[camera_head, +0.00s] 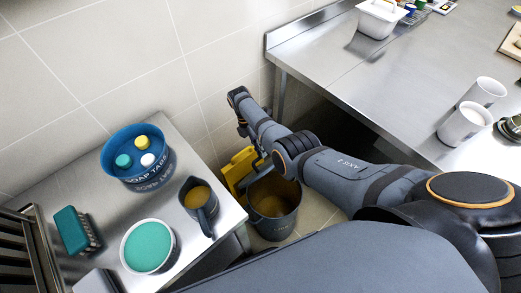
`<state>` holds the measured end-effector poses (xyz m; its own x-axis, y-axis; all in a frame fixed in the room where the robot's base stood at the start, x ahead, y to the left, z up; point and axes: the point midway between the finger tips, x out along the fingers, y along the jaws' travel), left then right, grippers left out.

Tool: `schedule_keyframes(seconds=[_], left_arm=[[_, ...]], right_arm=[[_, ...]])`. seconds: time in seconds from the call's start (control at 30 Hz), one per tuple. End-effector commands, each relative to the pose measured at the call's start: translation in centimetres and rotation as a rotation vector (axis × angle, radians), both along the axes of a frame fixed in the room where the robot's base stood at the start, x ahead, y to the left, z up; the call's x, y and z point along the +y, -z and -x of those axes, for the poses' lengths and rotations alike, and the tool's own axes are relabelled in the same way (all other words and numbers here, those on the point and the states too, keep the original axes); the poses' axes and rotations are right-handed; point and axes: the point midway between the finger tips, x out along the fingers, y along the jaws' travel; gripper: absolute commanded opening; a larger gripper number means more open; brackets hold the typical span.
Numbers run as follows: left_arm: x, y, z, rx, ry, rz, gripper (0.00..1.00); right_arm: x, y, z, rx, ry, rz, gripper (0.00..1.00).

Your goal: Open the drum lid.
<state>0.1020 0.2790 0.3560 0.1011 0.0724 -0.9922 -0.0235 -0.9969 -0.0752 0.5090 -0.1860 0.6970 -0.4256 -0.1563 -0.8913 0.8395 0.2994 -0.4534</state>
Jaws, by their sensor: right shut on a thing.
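The drum (273,222) is a dark grey bin on the floor between the two counters. Its mouth is uncovered and shows a brownish inside. The yellow lid (237,168) stands steeply tilted at the drum's left rear side, partly hidden by my right arm. My right gripper (257,172) reaches down beside the lid, above the drum's rear rim, and is shut on the lid; its fingertips are small and partly hidden. My left gripper is out of view.
On the left counter stand a blue soap-tab tub (137,174), a dark jug (201,207), a bowl of teal stuff (148,246) and a teal brush (72,230). The right steel counter (345,75) holds white cups (465,124) and a white container (379,19). The tiled wall is close behind.

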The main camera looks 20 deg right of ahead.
Motion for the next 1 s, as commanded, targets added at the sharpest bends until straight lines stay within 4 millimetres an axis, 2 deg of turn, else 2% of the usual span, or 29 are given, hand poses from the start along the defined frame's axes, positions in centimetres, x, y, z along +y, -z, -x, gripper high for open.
schedule_keyframes(seconds=[0.03, 0.57, 0.6, 0.77, 1.0], left_arm=[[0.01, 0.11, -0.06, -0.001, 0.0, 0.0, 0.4], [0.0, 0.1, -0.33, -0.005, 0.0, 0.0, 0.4], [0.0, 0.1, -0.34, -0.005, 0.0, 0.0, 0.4], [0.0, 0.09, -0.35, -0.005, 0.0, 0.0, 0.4], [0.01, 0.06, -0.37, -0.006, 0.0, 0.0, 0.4]], right_arm=[[0.09, 0.48, 0.13, -0.002, -0.001, -0.004, 0.0], [0.08, 0.53, 0.17, -0.001, -0.001, -0.003, 0.0], [0.07, 0.53, 0.18, -0.001, -0.001, -0.003, 0.12], [0.07, 0.51, 0.14, -0.001, -0.001, -0.003, 0.34], [0.07, 0.4, 0.11, -0.001, 0.0, -0.002, 0.35]])
